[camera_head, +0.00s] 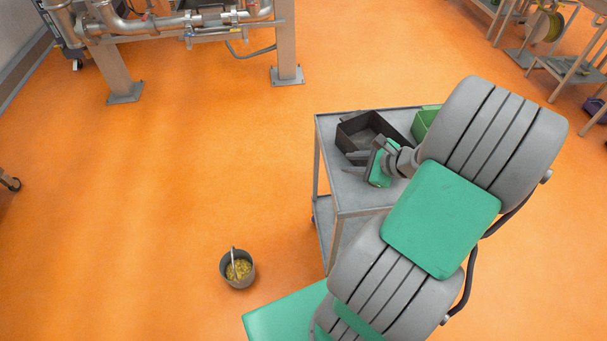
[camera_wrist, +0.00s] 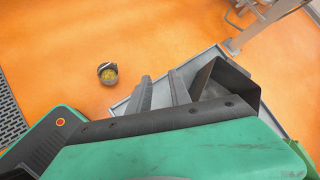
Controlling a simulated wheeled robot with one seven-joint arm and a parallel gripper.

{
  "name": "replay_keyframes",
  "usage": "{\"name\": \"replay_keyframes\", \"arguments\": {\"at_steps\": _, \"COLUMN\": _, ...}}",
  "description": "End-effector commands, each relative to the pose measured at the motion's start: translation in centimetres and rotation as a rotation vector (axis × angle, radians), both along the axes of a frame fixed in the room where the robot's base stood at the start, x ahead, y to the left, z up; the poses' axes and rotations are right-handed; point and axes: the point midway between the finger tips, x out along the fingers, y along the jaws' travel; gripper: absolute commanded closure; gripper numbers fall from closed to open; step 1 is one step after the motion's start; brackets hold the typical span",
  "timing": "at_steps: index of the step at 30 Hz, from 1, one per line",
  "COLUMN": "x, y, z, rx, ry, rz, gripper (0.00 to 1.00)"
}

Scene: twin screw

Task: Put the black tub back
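The black tub (camera_head: 356,137) is an open, dark rectangular container on the top shelf of a grey cart. It looks empty in the head view. In the wrist view the black tub (camera_wrist: 229,76) lies just right of my gripper's right finger. My gripper (camera_head: 354,163) is at the cart's left side, in front of the tub, with its fingers pointing left. In the wrist view my gripper (camera_wrist: 160,90) has its two fingers apart, with nothing held between them. I cannot tell whether a finger touches the tub.
The grey cart (camera_head: 362,198) stands on a clear orange floor. A green tub (camera_head: 421,124) sits right of the black one, partly hidden by my arm. A grey bucket (camera_head: 239,282) with yellowish contents stands on the floor left of the cart. Pipework (camera_head: 170,24) stands behind.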

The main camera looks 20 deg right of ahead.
Motion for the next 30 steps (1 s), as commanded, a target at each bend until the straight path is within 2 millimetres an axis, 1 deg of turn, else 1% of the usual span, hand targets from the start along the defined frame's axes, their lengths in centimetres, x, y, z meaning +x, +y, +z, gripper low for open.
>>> {"name": "replay_keyframes", "arguments": {"at_steps": 1, "x": 0.9, "y": 3.1, "z": 0.9, "rx": -0.161, "ry": 0.026, "rz": 0.194, "gripper": 0.76}}
{"name": "replay_keyframes", "arguments": {"at_steps": 2, "x": 1.0, "y": 4.8, "z": 1.3, "rx": -0.264, "ry": 0.041, "rz": 0.313, "gripper": 0.76}}
{"name": "replay_keyframes", "arguments": {"at_steps": 3, "x": 1.0, "y": 6.9, "z": 1.9, "rx": -0.397, "ry": 0.055, "rz": 0.473, "gripper": 0.76}}
{"name": "replay_keyframes", "arguments": {"at_steps": 5, "x": 0.6, "y": 9.8, "z": 3.1, "rx": -0.590, "ry": 0.065, "rz": 0.713, "gripper": 0.76}}
{"name": "replay_keyframes", "arguments": {"at_steps": 6, "x": 0.1, "y": 11.6, "z": 4.2, "rx": -0.713, "ry": 0.062, "rz": 0.870, "gripper": 0.76}}
{"name": "replay_keyframes", "arguments": {"at_steps": 8, "x": -0.9, "y": 14.2, "z": 5.8, "rx": -0.888, "ry": 0.049, "rz": 1.100, "gripper": 0.76}}
{"name": "replay_keyframes", "arguments": {"at_steps": 9, "x": -1.7, "y": 15.7, "z": 7.0, "rx": -0.996, "ry": 0.034, "rz": 1.242, "gripper": 0.76}}
{"name": "replay_keyframes", "arguments": {"at_steps": 12, "x": -4.1, "y": 18.5, "z": 9.4, "rx": -1.205, "ry": -0.013, "rz": 1.536, "gripper": 0.76}}
{"name": "replay_keyframes", "arguments": {"at_steps": 15, "x": -6.0, "y": 20.0, "z": 10.9, "rx": -1.327, "ry": -0.054, "rz": 1.718, "gripper": 0.76}}
{"name": "replay_keyframes", "arguments": {"at_steps": 18, "x": -6.8, "y": 20.6, "z": 11.5, "rx": -1.376, "ry": -0.074, "rz": 1.798, "gripper": 0.76}}
{"name": "replay_keyframes", "arguments": {"at_steps": 30, "x": -6.9, "y": 20.6, "z": 11.6, "rx": -1.382, "ry": -0.075, "rz": 1.807, "gripper": 0.76}}
